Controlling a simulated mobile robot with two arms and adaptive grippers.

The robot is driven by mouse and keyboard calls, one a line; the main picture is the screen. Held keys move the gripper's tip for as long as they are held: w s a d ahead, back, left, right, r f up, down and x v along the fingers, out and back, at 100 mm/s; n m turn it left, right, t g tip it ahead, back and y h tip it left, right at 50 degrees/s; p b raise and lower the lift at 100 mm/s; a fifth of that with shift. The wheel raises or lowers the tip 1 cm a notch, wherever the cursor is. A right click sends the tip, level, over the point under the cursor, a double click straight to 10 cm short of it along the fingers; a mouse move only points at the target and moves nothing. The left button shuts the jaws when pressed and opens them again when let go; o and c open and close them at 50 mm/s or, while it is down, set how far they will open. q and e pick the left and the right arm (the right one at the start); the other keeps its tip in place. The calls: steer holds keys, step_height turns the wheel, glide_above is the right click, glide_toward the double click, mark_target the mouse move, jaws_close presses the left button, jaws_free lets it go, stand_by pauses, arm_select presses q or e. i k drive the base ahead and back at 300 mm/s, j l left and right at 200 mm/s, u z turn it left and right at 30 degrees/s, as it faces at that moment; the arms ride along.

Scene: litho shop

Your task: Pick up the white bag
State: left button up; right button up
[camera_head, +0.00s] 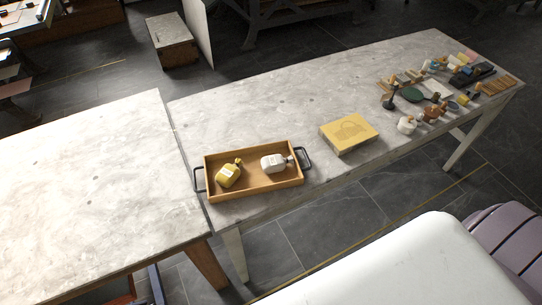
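No thing that I can clearly make out as a white bag shows. A small white bottle-like item (274,163) with a label lies in the right half of a wooden tray (251,193) with dark handles. A yellow bottle-like item (229,173) lies in the tray's left half, apart from the white one. A yellow box (349,133) with a bag-like drawing on its top lies to the right of the tray. Neither of my grippers is in view.
The tray stands near the front left edge of a long grey-topped table (240,110). Several small bottles and tools crowd its right end, including a dark green round item (411,94). Another table (85,190) adjoins at left. A wooden crate (173,45) stands behind.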

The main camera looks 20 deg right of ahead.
mark_target(272, 164)
steer(key=z, duration=0.95)
